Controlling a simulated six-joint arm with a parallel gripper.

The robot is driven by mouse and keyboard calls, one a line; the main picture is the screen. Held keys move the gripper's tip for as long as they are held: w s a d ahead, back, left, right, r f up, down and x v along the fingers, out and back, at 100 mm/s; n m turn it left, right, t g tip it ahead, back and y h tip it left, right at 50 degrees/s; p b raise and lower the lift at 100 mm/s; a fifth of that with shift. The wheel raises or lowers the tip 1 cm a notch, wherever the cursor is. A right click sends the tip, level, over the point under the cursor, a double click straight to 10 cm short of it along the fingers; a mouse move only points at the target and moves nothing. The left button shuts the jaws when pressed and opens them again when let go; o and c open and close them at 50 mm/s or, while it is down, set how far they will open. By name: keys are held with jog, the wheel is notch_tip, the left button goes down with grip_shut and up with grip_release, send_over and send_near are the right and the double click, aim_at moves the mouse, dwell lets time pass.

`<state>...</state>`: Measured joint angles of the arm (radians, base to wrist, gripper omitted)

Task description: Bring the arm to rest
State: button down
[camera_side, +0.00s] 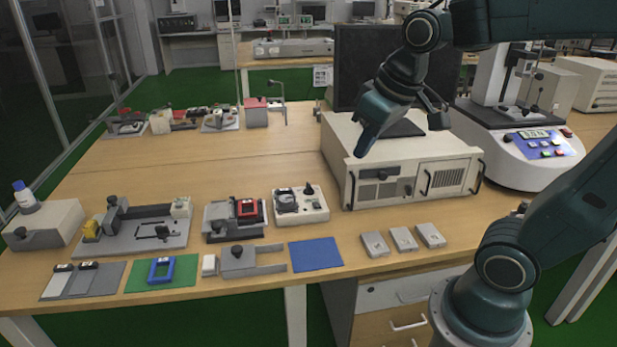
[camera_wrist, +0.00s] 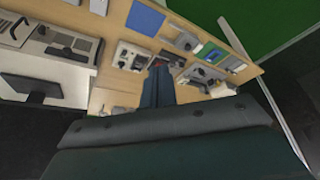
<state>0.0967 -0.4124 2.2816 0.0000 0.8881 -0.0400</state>
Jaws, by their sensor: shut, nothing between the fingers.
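My gripper (camera_side: 364,148) hangs from my dark teal arm in the upper middle of the side view. Its fingers point down and to the left and overlap the beige instrument case (camera_side: 405,180) in the picture; I cannot tell the exact gap. In the wrist view my gripper (camera_wrist: 158,70) shows as two long teal fingers lying together, shut and empty. The fingers look well above the table.
A wooden table (camera_side: 225,165) carries fixtures along its front and back. A blue mat (camera_side: 315,254), a green mat (camera_side: 135,277) and small grey boxes (camera_side: 404,239) lie in front. A monitor (camera_side: 350,60) and a white test machine (camera_side: 515,130) stand nearby. The table's middle is clear.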

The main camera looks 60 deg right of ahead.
jog(key=s+a+f+t, duration=0.1)
jog(key=s+a, duration=0.1)
jog(key=s, duration=0.6)
jog(key=shift+s+a+f+n, duration=0.15)
jog(key=shift+a+f+n, duration=0.05)
jog(key=shift+a+n, duration=0.1)
jog(key=c, duration=2.2)
grip_release()
